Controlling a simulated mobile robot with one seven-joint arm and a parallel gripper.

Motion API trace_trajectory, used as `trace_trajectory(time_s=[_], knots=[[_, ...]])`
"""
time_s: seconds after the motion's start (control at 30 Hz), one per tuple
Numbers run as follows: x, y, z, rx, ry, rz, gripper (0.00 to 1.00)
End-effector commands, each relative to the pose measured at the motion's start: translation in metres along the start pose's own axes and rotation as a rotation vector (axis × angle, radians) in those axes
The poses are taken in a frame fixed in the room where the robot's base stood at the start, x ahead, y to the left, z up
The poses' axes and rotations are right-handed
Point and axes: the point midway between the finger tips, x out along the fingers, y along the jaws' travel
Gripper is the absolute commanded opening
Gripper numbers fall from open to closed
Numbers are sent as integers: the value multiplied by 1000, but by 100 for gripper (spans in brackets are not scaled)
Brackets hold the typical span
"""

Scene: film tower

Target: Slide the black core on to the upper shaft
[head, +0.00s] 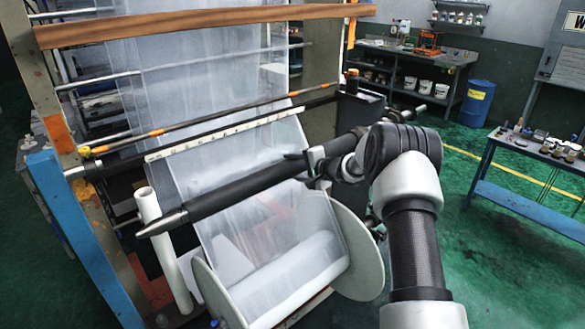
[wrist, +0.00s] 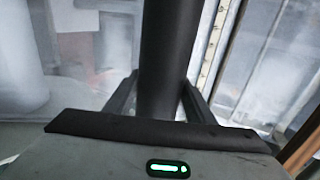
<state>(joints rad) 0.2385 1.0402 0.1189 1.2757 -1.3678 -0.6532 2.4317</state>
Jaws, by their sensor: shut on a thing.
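The black core (head: 250,188) is a long dark tube lying slantwise in front of the film web. A tapered silver tip (head: 163,224) sticks out of its left end, and a thinner dark bar (head: 340,143) runs on past its right end. The core appears to be around this upper shaft. My gripper (head: 314,166) is shut on the core near its right end. In the wrist view the core (wrist: 166,45) runs up between the two fingers of my gripper (wrist: 160,90). The shaft inside the core is hidden.
Below is a film roll (head: 290,282) between two pale discs (head: 358,250). A white tube (head: 162,245) stands at the left, by the blue post (head: 80,225). The film web (head: 225,90) hangs behind the core. A blue table (head: 525,200) stands on open green floor at the right.

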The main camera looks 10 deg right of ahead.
Motion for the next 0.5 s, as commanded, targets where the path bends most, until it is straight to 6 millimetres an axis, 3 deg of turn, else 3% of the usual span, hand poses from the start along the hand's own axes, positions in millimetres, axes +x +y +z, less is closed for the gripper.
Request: trace_trajectory(time_s=[0.5], knots=[[-1,-1,-14,1,2,-1,12]])
